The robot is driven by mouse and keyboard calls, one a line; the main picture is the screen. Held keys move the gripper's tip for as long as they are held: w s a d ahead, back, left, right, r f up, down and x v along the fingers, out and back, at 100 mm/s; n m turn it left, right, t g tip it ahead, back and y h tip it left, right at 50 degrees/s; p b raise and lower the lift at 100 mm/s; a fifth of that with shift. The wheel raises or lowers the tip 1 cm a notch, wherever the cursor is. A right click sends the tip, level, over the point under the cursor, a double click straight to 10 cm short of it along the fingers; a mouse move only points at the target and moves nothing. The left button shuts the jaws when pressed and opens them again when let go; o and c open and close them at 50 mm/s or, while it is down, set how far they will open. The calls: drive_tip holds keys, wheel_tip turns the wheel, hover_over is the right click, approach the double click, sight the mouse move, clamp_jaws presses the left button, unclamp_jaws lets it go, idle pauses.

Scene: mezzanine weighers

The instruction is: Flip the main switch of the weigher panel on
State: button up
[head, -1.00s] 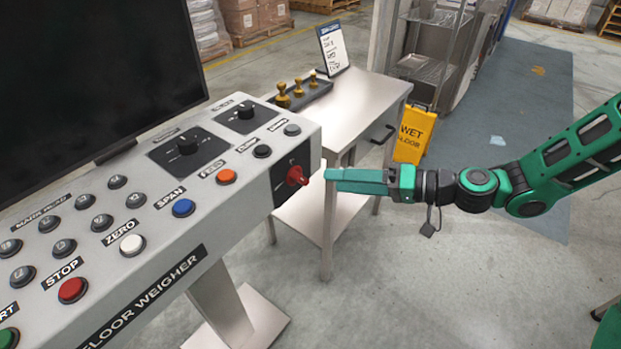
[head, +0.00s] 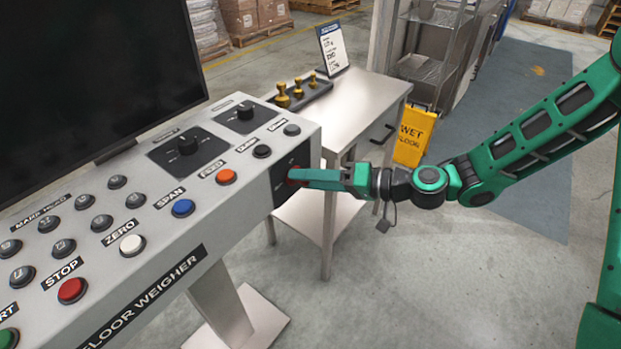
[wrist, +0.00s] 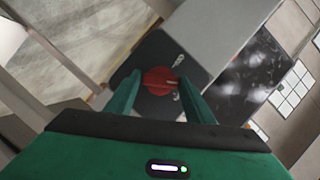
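The main switch is a red rotary knob (wrist: 160,81) on a dark plate (wrist: 182,49) with small white marks above and below it in the wrist view. In the head view the dark plate (head: 285,180) is on the right end face of the weigher panel (head: 140,270), and only a little red (head: 293,177) shows past my fingers. My gripper (head: 296,175) has reached the switch from the right. In the wrist view my gripper (wrist: 160,88) is open, with one finger on either side of the knob. Whether the fingers touch it, I cannot tell.
The panel top carries several buttons, two black dials and a dark screen (head: 95,70). A metal side table (head: 355,105) behind it holds brass weights (head: 297,91) and a sign card (head: 333,48). A yellow wet-floor sign (head: 413,136) stands beyond. Floor at right is clear.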

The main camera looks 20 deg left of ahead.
drive_tip(key=c, duration=0.5)
drive_tip(key=shift+w+d+f+m+g+y, duration=0.15)
drive_tip(key=shift+m+y, duration=0.2)
drive_tip(key=shift+m, duration=0.6)
drive_tip(key=shift+s+a+f+m+g+y, duration=0.15)
drive_tip(key=shift+m+y, duration=0.25)
drive_tip(key=shift+m, duration=0.6)
drive_tip(key=shift+w+d+f+m+g+y, duration=0.1)
drive_tip(key=shift+m+g+y, duration=0.2)
drive_tip(key=shift+m, duration=0.65)
drive_tip(key=o, duration=1)
drive_tip(key=shift+o, duration=0.2)
drive_tip(key=shift+r, duration=0.1)
